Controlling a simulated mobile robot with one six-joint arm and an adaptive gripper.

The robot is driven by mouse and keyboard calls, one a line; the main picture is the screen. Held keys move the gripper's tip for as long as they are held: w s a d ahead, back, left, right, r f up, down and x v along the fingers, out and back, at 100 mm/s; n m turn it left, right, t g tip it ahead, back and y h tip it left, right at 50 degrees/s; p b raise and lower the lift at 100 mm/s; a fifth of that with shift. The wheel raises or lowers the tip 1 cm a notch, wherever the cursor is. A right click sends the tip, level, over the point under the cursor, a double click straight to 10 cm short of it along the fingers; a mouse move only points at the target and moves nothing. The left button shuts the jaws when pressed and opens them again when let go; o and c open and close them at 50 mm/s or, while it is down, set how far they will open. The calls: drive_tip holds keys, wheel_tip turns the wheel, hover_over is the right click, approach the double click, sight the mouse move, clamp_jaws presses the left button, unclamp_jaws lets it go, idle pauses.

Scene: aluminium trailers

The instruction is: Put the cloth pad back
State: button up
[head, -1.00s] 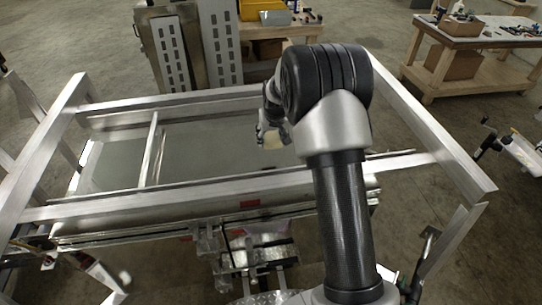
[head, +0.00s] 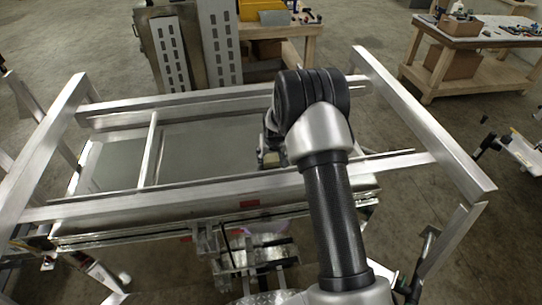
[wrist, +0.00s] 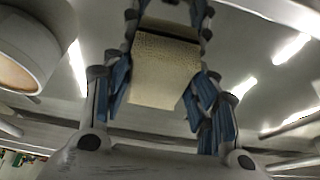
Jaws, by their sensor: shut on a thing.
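My gripper (wrist: 164,82) is shut on the cream cloth pad (wrist: 163,72), which sits between its blue-lined fingers in the wrist view. In the head view my gripper (head: 268,152) is low over the right part of the grey metal panel (head: 205,150), just behind the front rail, and is mostly hidden by my arm. The pad is largely hidden there. The wrist view shows what looks like a mirrored image of the fingers and pad just beyond them. I cannot tell whether the pad touches the panel.
Aluminium rails frame the panel, with a front rail (head: 150,207) and a right rail (head: 425,125). A crossbar (head: 149,150) lies left of my gripper. Workbenches (head: 470,45) stand behind. The panel's left and middle are clear.

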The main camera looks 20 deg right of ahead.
drive_tip(key=shift+f, duration=0.2)
drive_tip(key=o, duration=0.9)
drive_tip(key=shift+o, duration=0.2)
drive_tip(key=shift+r, duration=0.15)
